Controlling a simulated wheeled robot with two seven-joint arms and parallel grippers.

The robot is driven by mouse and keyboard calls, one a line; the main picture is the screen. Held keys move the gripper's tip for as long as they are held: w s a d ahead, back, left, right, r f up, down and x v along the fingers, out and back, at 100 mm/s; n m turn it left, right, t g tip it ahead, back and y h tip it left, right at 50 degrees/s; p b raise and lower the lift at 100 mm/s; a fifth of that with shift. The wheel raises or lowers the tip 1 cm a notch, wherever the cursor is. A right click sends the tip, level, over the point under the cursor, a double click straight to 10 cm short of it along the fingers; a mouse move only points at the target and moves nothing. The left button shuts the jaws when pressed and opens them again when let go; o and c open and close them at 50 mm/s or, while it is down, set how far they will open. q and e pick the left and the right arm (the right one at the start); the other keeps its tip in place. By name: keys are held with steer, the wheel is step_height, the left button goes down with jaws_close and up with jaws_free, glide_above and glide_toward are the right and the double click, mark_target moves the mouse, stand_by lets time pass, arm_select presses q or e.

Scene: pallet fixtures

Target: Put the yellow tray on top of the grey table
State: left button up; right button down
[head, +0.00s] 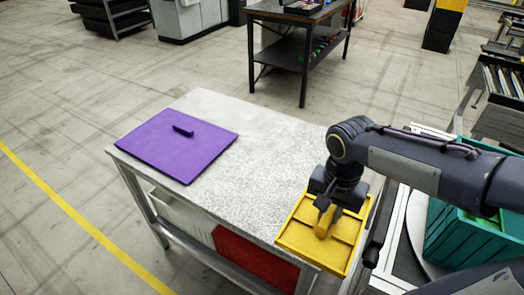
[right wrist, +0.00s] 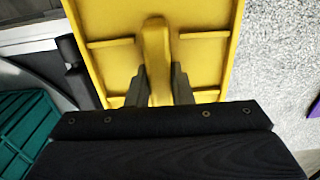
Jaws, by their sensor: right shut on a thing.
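The yellow tray (head: 291,237) is a flat rectangular piece with raised ribs and a central handle. In the head view it is at the right front corner of the grey table (head: 270,150), partly over its edge. My right gripper (head: 324,211) is shut on the tray's handle from above. In the right wrist view the tray (right wrist: 205,65) fills the middle, with the fingers (right wrist: 158,85) on either side of the handle. I cannot tell whether the tray touches the tabletop. My left gripper is not in view.
A purple panel with a small handle (head: 165,148) lies on the table's left part. The table's middle is bare. A green crate (head: 465,235) stands at the right, also at the left of the wrist view (right wrist: 25,125). A dark workbench (head: 295,50) stands behind.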

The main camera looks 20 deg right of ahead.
steer(key=w+f, duration=0.1)
steer(key=w, duration=0.1)
steer(key=w+f, duration=0.1)
steer(key=w, duration=0.2)
steer(key=w+d+f, duration=0.1)
steer(key=w, duration=0.1)
steer(key=shift+w+f, duration=0.2)
steer(key=shift+w, duration=0.2)
steer(key=w+f, duration=0.4)
steer(key=f, duration=0.1)
steer(key=shift+w+d, duration=0.3)
steer(key=shift+w, duration=0.05)
steer(key=shift+w+f, duration=0.4)
steer(key=shift+f, duration=0.2)
steer(key=shift+w+f+p, duration=0.1)
steer(key=shift+f+p, duration=0.35)
steer(key=shift+f, duration=1.1)
steer(key=shift+f, duration=0.1)
steer(key=c, duration=1.3)
jaws_free()
